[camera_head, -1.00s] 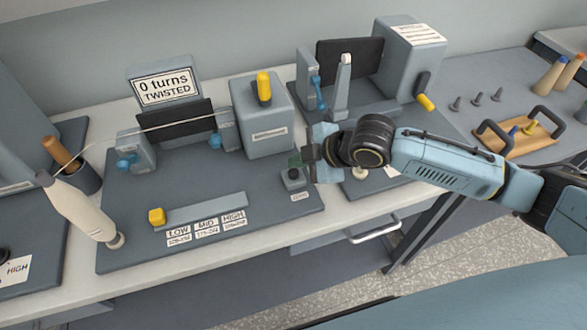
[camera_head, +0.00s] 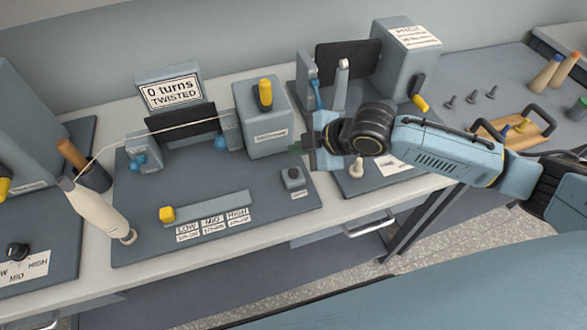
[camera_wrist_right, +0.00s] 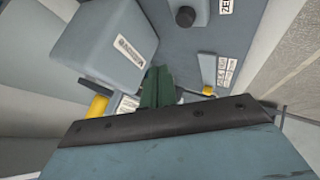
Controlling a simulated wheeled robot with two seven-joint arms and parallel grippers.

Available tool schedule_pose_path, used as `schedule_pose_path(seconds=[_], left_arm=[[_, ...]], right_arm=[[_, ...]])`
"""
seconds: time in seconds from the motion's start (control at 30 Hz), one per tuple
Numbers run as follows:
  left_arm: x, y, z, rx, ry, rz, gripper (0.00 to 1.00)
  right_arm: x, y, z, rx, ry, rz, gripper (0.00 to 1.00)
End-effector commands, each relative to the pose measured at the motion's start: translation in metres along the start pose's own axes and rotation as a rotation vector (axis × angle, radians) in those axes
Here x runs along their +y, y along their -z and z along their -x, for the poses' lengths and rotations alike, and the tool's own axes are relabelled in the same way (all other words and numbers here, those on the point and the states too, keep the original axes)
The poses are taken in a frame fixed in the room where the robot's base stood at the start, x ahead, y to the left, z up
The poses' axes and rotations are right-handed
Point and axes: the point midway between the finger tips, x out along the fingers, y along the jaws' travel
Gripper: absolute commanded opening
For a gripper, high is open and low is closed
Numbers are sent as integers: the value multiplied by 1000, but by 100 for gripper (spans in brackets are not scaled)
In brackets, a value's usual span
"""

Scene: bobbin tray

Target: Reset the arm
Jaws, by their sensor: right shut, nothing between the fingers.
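My right gripper (camera_head: 297,148) is shut and empty. It hangs in the air above the right part of the twist-tester base plate, just right of the grey box with the yellow lever (camera_head: 265,95). Its green fingertips (camera_wrist_right: 157,88) are together in the right wrist view, with the grey box to their left. A small black button block (camera_head: 292,178) stands on the plate below the gripper and also shows at the top of the wrist view (camera_wrist_right: 186,17). My right arm (camera_head: 440,148) reaches in from the right. My left gripper is not in view.
A sign reads "0 turns TWISTED" (camera_head: 170,92). A pale thread runs from a white bobbin (camera_head: 100,212) to the clamps. A yellow slider (camera_head: 167,214) sits by the LOW, MID, HIGH labels. A second grey machine (camera_head: 405,65) and a wooden tray with black handles (camera_head: 505,135) stand right.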

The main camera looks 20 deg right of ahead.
Motion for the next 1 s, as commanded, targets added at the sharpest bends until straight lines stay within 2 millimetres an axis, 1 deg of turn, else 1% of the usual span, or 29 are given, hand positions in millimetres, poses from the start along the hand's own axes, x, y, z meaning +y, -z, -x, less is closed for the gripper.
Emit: schedule_pose_path(seconds=[0.4,0.5,0.57,0.67,0.73,0.8,0.87,0.97,1.0], left_arm=[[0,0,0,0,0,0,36],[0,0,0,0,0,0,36],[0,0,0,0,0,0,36],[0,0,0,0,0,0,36],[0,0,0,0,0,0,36],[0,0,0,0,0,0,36],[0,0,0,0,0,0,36],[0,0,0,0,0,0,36],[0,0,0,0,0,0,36]], right_arm=[[0,0,0,0,0,0,0],[-6,5,-1,6,5,-13,0],[-17,12,-3,9,14,-38,0],[-41,27,-5,14,27,-114,0],[-60,36,-3,5,29,-200,0],[-78,40,3,-17,24,-302,0],[-90,39,9,-47,15,-398,0],[-112,28,23,-120,-9,-576,0],[-120,21,30,-156,-19,-646,0]])
